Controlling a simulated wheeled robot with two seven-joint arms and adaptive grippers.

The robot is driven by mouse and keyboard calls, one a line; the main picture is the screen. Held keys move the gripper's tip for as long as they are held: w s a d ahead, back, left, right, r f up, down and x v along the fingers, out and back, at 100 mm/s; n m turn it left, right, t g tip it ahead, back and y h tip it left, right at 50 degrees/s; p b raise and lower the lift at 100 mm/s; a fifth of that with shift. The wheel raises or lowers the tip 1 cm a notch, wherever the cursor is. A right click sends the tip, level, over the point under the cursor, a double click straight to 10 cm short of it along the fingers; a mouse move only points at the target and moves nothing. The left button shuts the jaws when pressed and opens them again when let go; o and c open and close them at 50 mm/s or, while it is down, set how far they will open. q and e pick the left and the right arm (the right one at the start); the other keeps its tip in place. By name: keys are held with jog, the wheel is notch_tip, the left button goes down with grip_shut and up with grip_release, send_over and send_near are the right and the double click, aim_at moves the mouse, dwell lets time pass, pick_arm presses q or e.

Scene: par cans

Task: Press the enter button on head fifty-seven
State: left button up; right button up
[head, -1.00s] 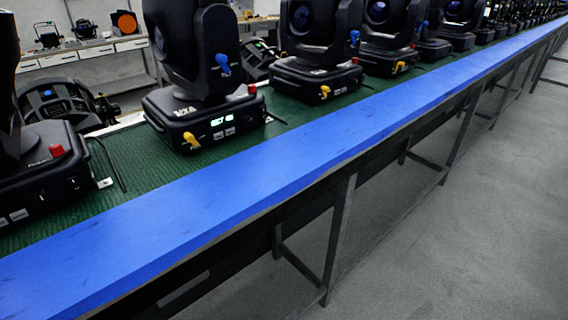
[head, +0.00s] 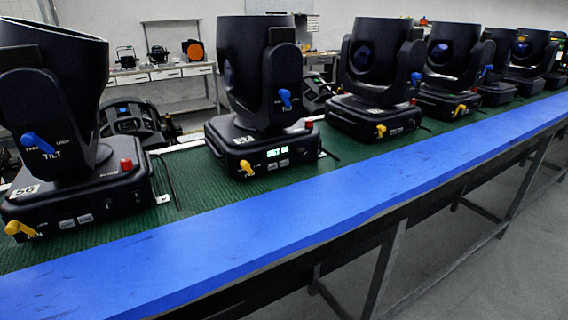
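Several black moving heads stand in a row on a green-topped bench. The nearest head (head: 70,190), at the left, carries a label that looks like 56. The second head (head: 262,145) has a label too blurred to read surely. Its small display (head: 272,153) is lit green-white, with text I cannot read surely. Small pale buttons (head: 278,164) sit just below that display; I cannot tell which is enter. Neither of my grippers is in view.
A blue edge board (head: 250,230) runs along the front of the bench, over a dark metal frame. More heads, such as the third (head: 375,85), recede to the right. A back counter (head: 165,73) holds lamps. Grey floor (head: 500,270) is clear at the lower right.

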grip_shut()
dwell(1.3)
